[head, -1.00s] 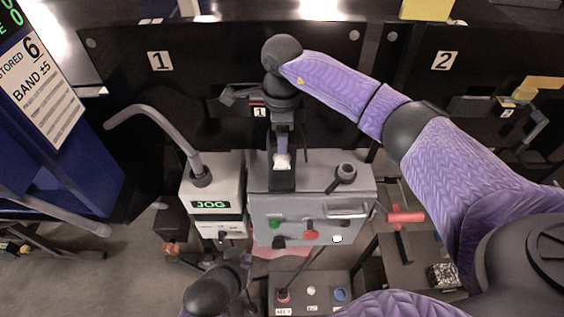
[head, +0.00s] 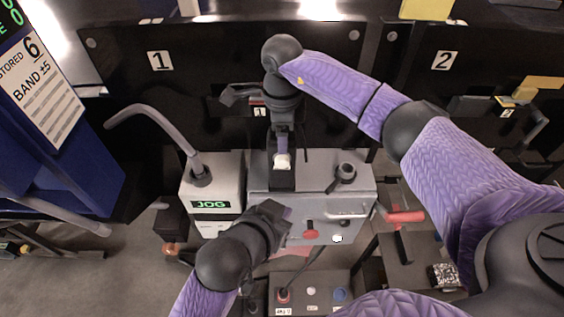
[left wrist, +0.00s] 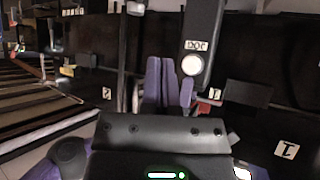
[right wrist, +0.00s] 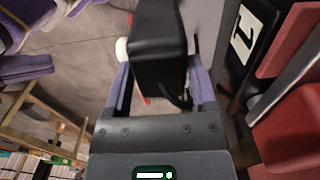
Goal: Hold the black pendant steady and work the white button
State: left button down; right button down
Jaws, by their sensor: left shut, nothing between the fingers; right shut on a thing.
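The black pendant (head: 283,181) hangs above the grey control box in the head view. My right gripper (head: 283,145) is shut on it from above; in the right wrist view the pendant (right wrist: 157,55) sits between both fingers. The white button (head: 282,160) shows on the pendant's near face. In the left wrist view the round white button (left wrist: 192,65) sits beside a JOG label on the pendant (left wrist: 205,25). My left gripper (head: 287,214) is shut and empty, below the pendant in the head view. Its fingertips (left wrist: 163,62) lie just left of the button in the left wrist view, apparently apart from it.
The grey control box (head: 325,172) has a knob, a handle and a red button (head: 311,233). A button panel (head: 313,288) lies nearer. A red-handled lever (head: 405,217) is at right.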

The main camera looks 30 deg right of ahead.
aim_at(282, 163)
pick_arm(q)
jog(key=w+d, duration=0.3)
jog(key=w, duration=0.4)
jog(key=shift+d, duration=0.15)
dwell(1.8)
jog(key=shift+w+d, duration=0.15)
jog(key=shift+w, duration=0.15)
